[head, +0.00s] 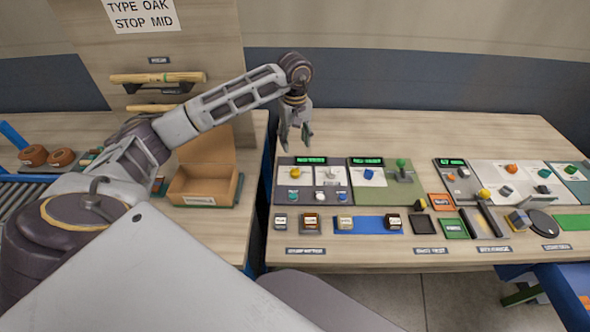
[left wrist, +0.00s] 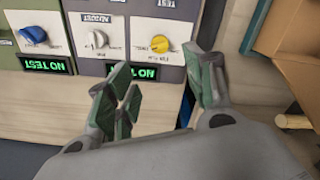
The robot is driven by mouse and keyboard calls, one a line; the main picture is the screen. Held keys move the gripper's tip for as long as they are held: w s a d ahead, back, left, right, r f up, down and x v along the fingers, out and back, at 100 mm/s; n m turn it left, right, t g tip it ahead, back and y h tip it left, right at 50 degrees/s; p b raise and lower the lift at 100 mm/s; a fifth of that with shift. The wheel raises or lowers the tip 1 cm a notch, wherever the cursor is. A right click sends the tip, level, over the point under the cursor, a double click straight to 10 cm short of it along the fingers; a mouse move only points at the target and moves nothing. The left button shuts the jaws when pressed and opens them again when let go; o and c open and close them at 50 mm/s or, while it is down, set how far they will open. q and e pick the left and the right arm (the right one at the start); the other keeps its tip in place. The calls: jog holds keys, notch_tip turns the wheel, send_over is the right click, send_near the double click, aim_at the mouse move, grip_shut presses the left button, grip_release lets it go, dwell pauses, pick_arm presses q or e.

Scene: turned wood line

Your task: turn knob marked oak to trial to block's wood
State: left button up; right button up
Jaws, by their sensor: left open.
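A panel on the bench carries a yellow knob (head: 295,173), a white knob (head: 332,172) and a blue knob (head: 369,173). They also show upside down in the left wrist view as yellow (left wrist: 160,43), white (left wrist: 97,39) and blue (left wrist: 33,34). I cannot read which one is marked oak. Small wood blocks (head: 345,223) stand in front of the panel. My left gripper (head: 296,141) is open and empty, pointing down above the panel's back left edge. In the left wrist view its spread fingers (left wrist: 168,88) are apart from the yellow knob. My right gripper is not in view.
A sign (head: 142,14) reads "TYPE OAK STOP MID". Green displays (left wrist: 130,72) read "NO TEST". A green-handled lever (head: 401,165) and more control panels (head: 515,173) stand to the right. An open cardboard box (head: 205,185) is on the left bench, across a gap.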

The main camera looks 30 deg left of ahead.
aim_at(295, 169)
pick_arm(q)
jog(key=shift+f, duration=0.2)
notch_tip(295, 169, down, 12)
jog(key=shift+f+p, duration=0.1)
jog(key=shift+p, duration=0.9)
jog(key=shift+f, duration=0.65)
jog(key=c, duration=1)
jog(key=shift+c, duration=0.2)
